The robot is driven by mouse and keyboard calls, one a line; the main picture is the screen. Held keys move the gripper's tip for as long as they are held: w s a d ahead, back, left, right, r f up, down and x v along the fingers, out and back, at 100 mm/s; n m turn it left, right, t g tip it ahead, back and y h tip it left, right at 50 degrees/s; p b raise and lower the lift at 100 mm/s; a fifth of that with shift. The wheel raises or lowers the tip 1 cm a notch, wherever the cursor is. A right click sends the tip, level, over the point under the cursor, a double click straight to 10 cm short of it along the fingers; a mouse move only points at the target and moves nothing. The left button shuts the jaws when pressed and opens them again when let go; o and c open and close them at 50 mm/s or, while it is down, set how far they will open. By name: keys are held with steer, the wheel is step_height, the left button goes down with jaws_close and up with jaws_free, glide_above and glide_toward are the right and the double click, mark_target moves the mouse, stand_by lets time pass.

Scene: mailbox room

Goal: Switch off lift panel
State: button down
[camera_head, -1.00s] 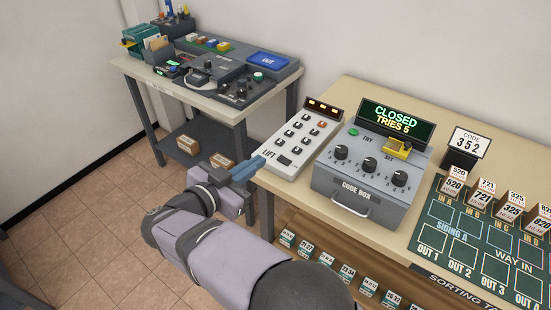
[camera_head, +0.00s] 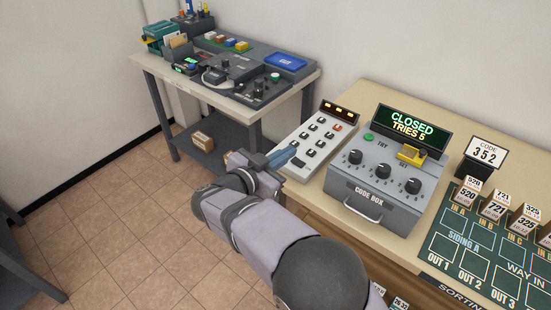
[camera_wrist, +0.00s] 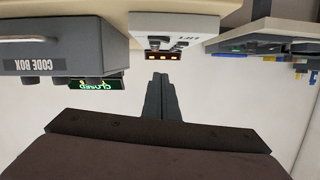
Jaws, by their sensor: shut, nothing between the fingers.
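The lift panel (camera_head: 309,145) is a pale sloped box on the wooden table, left of the code box. It has rows of dark switches, a red button (camera_head: 337,128) and a dark display with amber lights (camera_head: 340,108) at its top. My gripper (camera_head: 293,151) is shut and empty, its blue-grey fingers overlapping the panel's lower left edge in the head view and hiding its label. I cannot tell whether they touch it. In the wrist view, which is upside down, the closed fingertips (camera_wrist: 160,76) point towards the panel (camera_wrist: 178,24) and its amber display (camera_wrist: 164,57).
The grey code box (camera_head: 385,178), with knobs, a handle and a "CLOSED TRIES 5" screen (camera_head: 411,129), stands close right of the panel. A side table with a grey console (camera_head: 250,72) stands behind left.

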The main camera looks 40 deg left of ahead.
mark_target(289, 168)
steer(key=x, duration=0.3)
steer(key=shift+f, duration=0.15)
step_height(289, 168, down, 2)
steer(key=shift+s+a+f, duration=0.1)
steer(key=shift+s+a, duration=0.05)
steer(key=shift+f+p, duration=0.3)
steer(key=shift+f, duration=0.4)
steer(key=shift+a+f, duration=0.1)
steer(key=shift+f, duration=0.2)
steer(key=shift+r, duration=0.1)
